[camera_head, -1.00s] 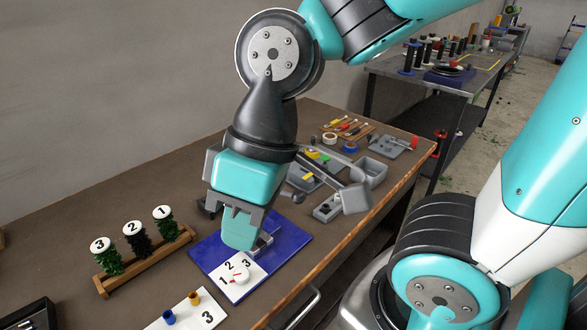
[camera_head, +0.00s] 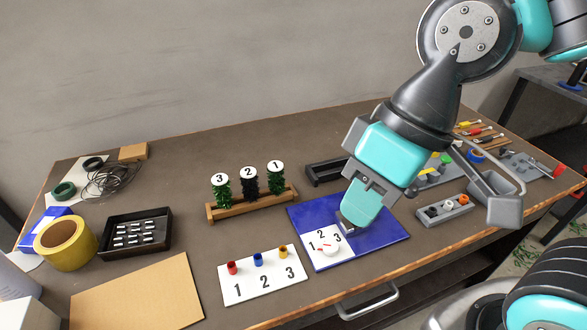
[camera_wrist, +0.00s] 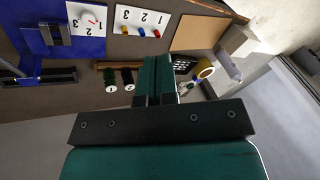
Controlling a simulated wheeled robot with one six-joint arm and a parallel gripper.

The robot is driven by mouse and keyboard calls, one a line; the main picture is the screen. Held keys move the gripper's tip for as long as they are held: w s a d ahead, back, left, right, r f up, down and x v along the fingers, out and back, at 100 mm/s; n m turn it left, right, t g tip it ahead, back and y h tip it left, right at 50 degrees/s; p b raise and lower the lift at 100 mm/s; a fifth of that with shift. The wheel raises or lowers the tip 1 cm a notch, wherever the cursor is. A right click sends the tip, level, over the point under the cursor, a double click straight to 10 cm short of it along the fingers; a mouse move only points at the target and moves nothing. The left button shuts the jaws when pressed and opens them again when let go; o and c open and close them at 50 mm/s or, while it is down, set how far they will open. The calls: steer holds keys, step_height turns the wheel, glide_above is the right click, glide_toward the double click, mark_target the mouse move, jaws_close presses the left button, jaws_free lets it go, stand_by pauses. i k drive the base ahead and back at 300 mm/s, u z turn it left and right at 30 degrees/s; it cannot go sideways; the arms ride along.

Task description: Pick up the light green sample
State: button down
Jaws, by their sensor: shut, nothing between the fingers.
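A wooden rack (camera_head: 252,205) holds three upright bristly samples with white numbered caps. Sample 3 (camera_head: 221,188) looks the brightest green, sample 2 (camera_head: 250,184) nearly black, and sample 1 (camera_head: 276,182) darker green. My gripper (camera_head: 352,219) is shut and empty, pointing down in front of the blue board, to the right of the rack. In the wrist view my fingers (camera_wrist: 157,65) are together and hide part of the rack; two capped samples (camera_wrist: 110,77) show beside them.
The blue board (camera_head: 386,229) carries a numbered dial card (camera_head: 318,255). A white card (camera_head: 256,286) with red, blue and yellow pegs lies in front of the rack. A black tray (camera_head: 160,224), yellow tape roll (camera_head: 65,243) and cardboard sheet (camera_head: 137,293) lie left.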

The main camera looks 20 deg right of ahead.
mark_target(221, 182)
steer(key=z, duration=2.3)
steer(key=k, duration=1.5)
steer(key=u, duration=1.8)
steer(key=i, duration=1.05)
steer(key=u, duration=0.05)
